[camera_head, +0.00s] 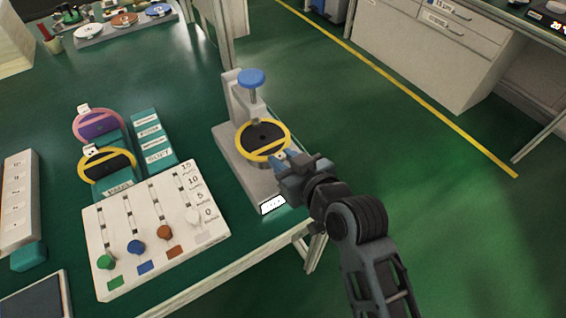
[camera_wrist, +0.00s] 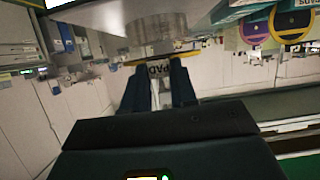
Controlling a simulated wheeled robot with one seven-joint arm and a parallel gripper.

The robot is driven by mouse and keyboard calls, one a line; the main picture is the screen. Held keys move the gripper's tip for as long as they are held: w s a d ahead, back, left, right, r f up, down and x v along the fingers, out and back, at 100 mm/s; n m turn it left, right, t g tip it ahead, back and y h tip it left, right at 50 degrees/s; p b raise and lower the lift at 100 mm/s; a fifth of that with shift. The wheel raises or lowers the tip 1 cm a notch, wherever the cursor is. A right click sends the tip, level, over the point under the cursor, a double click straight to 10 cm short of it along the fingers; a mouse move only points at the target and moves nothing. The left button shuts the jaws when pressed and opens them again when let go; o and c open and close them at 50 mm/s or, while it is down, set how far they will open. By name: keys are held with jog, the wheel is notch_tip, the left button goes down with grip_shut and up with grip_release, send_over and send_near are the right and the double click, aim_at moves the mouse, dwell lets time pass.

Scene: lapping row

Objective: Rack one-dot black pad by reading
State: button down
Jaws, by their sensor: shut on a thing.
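A black pad with a yellow rim (camera_head: 262,139) sits at the grey stand (camera_head: 235,97) under its blue-topped plunger (camera_head: 251,79). My gripper (camera_head: 285,165) is at the pad's near right edge, shut on its pale tab. In the wrist view my gripper (camera_wrist: 160,88) has the tab (camera_wrist: 158,72), lettered "PAD", between its fingers, with the yellow rim (camera_wrist: 165,55) beyond. The dots on this pad are not readable. A second black pad with a yellow rim (camera_head: 108,164) and a purple pad with a pink rim (camera_head: 99,124) stand in a green rack (camera_head: 109,188). The stand's lit display (camera_head: 272,205) is too small to read.
A white slider board (camera_head: 150,231) marked 0, 5, 10 and 15 has green, blue, orange and white knobs at different heights. A green label block (camera_head: 153,140) stands beside the rack. A white strip (camera_head: 20,205) lies at left. The bench's right edge is close to the stand.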

jog(key=shift+r, duration=0.9)
jog(key=s+d+b, duration=0.3)
jog(key=s+d, duration=0.7)
jog(key=s, duration=0.5)
jog(key=shift+f+b, duration=0.2)
jog(key=shift+b, duration=0.15)
jog(key=shift+r, duration=0.1)
notch_tip(320, 180, up, 10)
jog(key=p, duration=0.8)
jog(key=shift+p, duration=0.35)
